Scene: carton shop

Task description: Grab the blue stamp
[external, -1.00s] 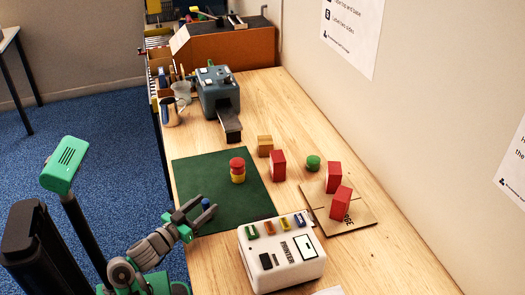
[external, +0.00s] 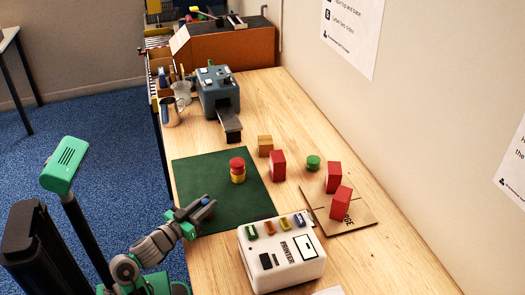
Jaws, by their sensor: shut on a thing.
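The blue stamp (external: 205,201) shows as a small blue top between the fingers of my gripper (external: 203,208), at the front edge of the dark green mat (external: 215,180). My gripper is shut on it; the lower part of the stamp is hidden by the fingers. I cannot tell whether the stamp still touches the mat.
A red and yellow stack (external: 237,171) stands on the mat. The white printer (external: 281,255) is close at the right. Red blocks (external: 278,165), a green round piece (external: 313,162), a wooden block (external: 265,145) and a flat carton (external: 362,214) lie beyond. The mat's left part is clear.

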